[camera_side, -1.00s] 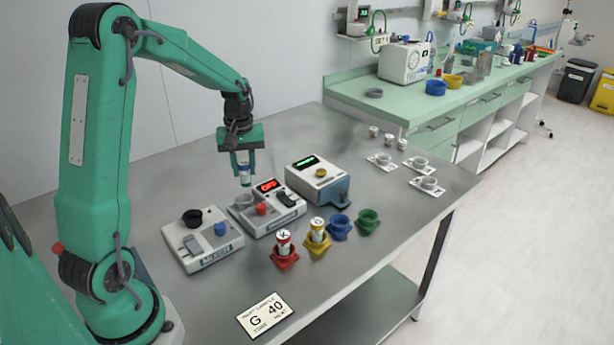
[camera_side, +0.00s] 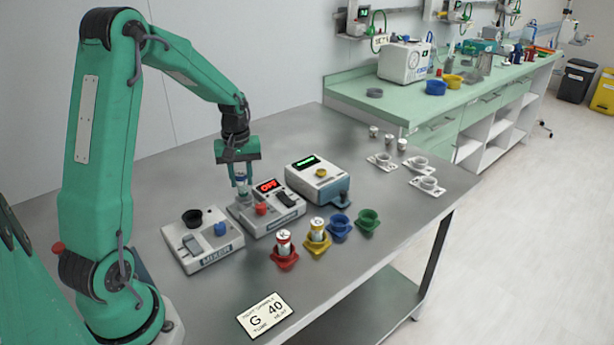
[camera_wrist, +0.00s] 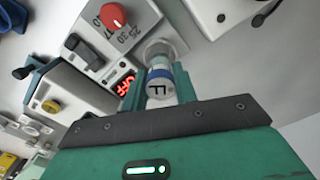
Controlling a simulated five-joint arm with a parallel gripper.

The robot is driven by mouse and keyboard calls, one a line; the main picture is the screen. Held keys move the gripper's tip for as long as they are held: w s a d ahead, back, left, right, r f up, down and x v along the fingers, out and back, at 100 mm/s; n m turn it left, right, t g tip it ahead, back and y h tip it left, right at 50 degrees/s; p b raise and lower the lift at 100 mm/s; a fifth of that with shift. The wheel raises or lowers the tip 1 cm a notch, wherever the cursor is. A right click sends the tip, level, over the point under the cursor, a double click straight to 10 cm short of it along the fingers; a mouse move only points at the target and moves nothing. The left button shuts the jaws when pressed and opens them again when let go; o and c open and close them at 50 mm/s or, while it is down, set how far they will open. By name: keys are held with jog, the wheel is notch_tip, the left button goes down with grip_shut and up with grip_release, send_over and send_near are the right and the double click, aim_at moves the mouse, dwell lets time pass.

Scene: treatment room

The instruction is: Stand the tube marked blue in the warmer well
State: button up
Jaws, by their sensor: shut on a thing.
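My gripper (camera_side: 241,178) is shut on a tube with a blue band (camera_wrist: 159,75) and a white cap marked with a black letter. The tube is about upright and also shows between the fingers in the side view (camera_side: 242,187). The warmer (camera_side: 272,211) has a red display reading OFF and a red knob. Its grey well (camera_wrist: 158,48) is directly beyond the tube's lower end in the wrist view. In the side view the tube's lower end meets the well's mouth; I cannot tell how deep it is inside.
A mixer (camera_side: 203,240) with a black cup stands left of the warmer, and a box with a green display (camera_side: 318,175) to its right. In front are red (camera_side: 285,259) and yellow (camera_side: 318,244) holders with tubes, and empty blue (camera_side: 340,228) and green (camera_side: 368,221) holders.

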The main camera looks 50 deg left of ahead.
aim_at(242, 187)
jog(key=shift+f, duration=1.2)
jog(key=shift+f, duration=0.6)
dwell(0.9)
jog(key=o, duration=0.7)
jog(key=shift+r, duration=0.15)
jog(key=shift+r, duration=5.3)
